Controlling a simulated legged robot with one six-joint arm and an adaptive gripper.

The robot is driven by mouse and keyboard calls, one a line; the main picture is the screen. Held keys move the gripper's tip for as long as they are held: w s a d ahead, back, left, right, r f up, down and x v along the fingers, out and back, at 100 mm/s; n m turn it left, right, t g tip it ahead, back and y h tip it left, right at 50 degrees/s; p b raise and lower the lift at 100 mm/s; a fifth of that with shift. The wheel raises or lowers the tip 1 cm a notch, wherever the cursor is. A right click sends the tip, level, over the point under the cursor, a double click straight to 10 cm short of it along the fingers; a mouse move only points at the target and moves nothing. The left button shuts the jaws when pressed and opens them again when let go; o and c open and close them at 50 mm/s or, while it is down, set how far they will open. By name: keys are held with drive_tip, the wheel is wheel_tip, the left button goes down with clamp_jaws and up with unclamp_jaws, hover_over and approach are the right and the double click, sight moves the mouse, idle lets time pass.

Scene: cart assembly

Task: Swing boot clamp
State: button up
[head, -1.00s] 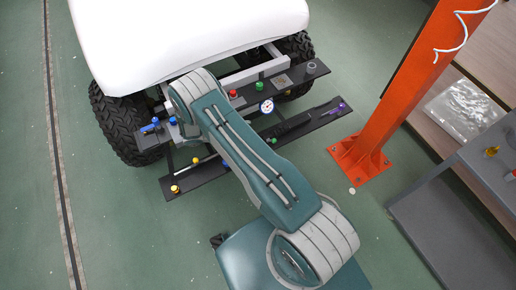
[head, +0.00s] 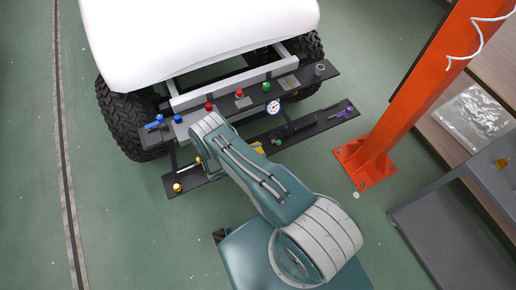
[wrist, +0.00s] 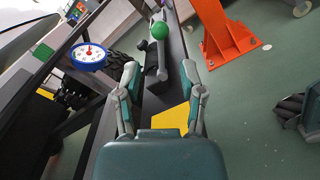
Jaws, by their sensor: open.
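A grey lever with a green ball knob (wrist: 160,31) stands on the dark lower rail in the wrist view; it looks like the boot clamp, though no label shows. Its green knob (head: 277,141) also shows in the head view, just right of my arm. My gripper (wrist: 160,72) is open and empty, its two fingers on either side of the lever in the picture. The knob lies beyond the fingertips; whether the fingers touch the lever I cannot tell. A yellow plate (wrist: 172,120) lies below the right finger. In the head view my arm hides the gripper.
A dial gauge (head: 273,107) and several coloured knobs sit on the cart's upper rail (head: 300,80). A purple-handled tool (head: 347,112) lies at the lower rail's right end. An orange post (head: 400,110) and grey bench (head: 450,215) stand to the right. The green floor between is clear.

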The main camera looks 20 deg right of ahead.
sight(277, 143)
drive_tip(key=shift+d, duration=3.95)
drive_tip(key=shift+w, duration=0.1)
drive_tip(key=c, duration=0.6)
